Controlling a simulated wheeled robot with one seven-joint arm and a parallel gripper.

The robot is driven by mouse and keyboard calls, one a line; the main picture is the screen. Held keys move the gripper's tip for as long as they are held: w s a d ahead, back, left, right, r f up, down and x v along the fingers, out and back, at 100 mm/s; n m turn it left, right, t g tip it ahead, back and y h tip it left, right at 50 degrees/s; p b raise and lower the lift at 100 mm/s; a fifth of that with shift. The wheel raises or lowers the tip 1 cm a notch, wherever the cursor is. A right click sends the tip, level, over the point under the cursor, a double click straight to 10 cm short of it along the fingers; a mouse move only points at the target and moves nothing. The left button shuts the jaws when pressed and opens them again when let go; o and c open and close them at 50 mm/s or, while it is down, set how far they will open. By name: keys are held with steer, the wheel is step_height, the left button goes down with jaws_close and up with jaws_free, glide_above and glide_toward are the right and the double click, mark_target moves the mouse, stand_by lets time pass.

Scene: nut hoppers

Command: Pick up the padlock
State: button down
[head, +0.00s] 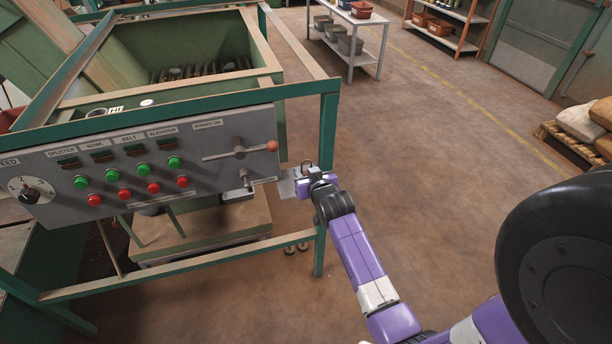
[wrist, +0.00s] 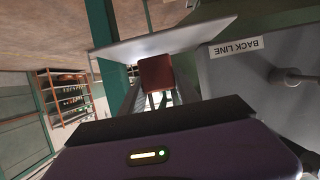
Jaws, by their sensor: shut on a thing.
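The padlock shows in the wrist view as a small reddish-brown block (wrist: 155,73) between the fingers of my gripper (wrist: 158,97). In the head view my gripper (head: 306,175) is at the right end of the grey control panel, near the green post. A dark curved loop (head: 307,163), which looks like the shackle, stands up at the gripper. My gripper is shut on the padlock. Most of its body is hidden by the gripper in the head view. A pale flat plate (wrist: 165,42) lies close beside the padlock; I cannot tell whether they touch.
The control panel (head: 120,170) carries buttons, a dial and a red-knobbed lever (head: 240,150). The green frame post (head: 328,130) stands close by my gripper. A white shelf cart (head: 350,30) stands at the back. Open floor (head: 430,150) lies to the right.

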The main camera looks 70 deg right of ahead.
mark_target(306, 171)
step_height(306, 171, up, 19)
steer(key=shift+f, duration=0.1)
stand_by(0.6)
